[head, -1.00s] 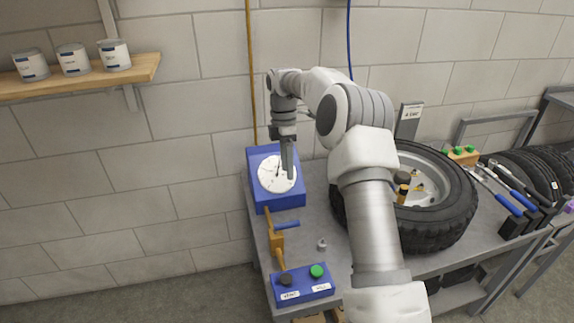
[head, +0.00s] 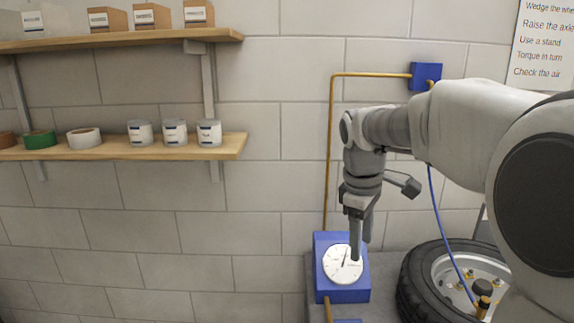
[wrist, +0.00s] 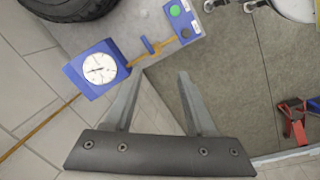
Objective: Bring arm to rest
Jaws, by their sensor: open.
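My gripper (head: 358,232) hangs pointing down in front of the blue gauge box in the head view. In the wrist view my gripper (wrist: 155,90) shows two grey fingers spread apart with nothing between them. The blue gauge box (head: 322,292) with a white round dial (head: 342,264) stands at the left end of the workbench. The gauge box (wrist: 76,77) also shows in the wrist view, to the left of the fingers and apart from them. My arm reaches in from the right of the head view, bent at the elbow.
A tire with rim (head: 412,290) lies on the bench (head: 318,270), partly behind my arm. A blue box with a green button (wrist: 187,30) and an orange fitting (wrist: 163,47) show in the wrist view. Wooden shelves (head: 230,150) with cans hang at left; the wall below them is clear.

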